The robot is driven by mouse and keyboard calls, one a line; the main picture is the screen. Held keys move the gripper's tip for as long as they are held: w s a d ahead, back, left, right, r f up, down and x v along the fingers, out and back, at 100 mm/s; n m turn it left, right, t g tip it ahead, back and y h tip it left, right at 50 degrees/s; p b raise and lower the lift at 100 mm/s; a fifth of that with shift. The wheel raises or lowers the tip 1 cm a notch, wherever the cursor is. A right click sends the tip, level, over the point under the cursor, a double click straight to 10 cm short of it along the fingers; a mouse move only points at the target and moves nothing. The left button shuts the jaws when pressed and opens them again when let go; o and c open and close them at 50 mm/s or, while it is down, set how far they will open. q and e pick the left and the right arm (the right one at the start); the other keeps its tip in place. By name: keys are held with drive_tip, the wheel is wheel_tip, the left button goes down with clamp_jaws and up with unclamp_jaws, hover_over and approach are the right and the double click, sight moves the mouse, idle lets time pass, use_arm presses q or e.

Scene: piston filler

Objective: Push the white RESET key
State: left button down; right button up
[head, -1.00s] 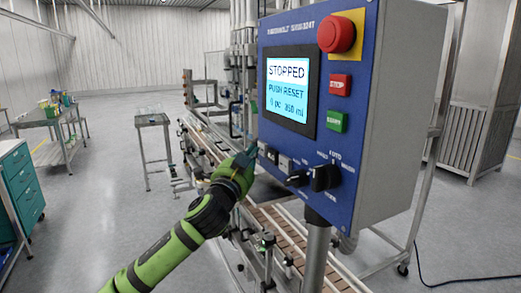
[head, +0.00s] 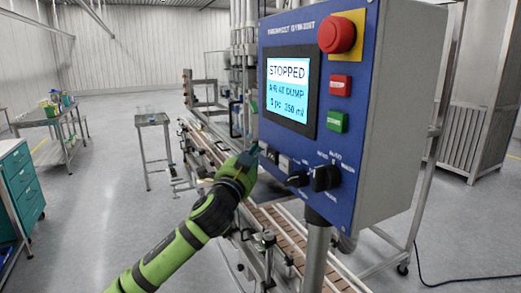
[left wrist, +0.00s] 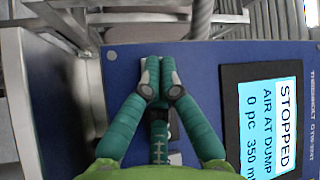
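My left gripper (head: 252,157) is at the lower left of the blue control panel (head: 350,212), at the left end of a row of small keys. In the left wrist view its green fingertips (left wrist: 158,78) are together, with nothing seen between them, in front of the panel (left wrist: 120,65). The screen (head: 289,88) reads STOPPED and AIR AT DUMP; it also shows in the left wrist view (left wrist: 265,118). A pale key (head: 285,163) shows right of the gripper. Key labels are unreadable, so I cannot tell which is RESET. Fingertip contact is unclear. My right gripper is out of view.
A red emergency knob (head: 337,34), a red key (head: 340,85) and a green key (head: 337,122) are on the panel's right side. Black rotary knobs (head: 325,177) sit below the screen. A conveyor (head: 285,228) runs beneath the panel.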

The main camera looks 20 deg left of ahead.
use_arm(q)
drive_tip(key=shift+s+a, duration=0.5)
drive_tip(key=shift+s, duration=0.1)
drive_tip(key=shift+s+a, duration=0.45)
drive_tip(key=s+a, duration=0.2)
drive_tip(key=shift+s+a, duration=0.2)
drive_tip(key=shift+s, duration=0.2)
idle(0.4)
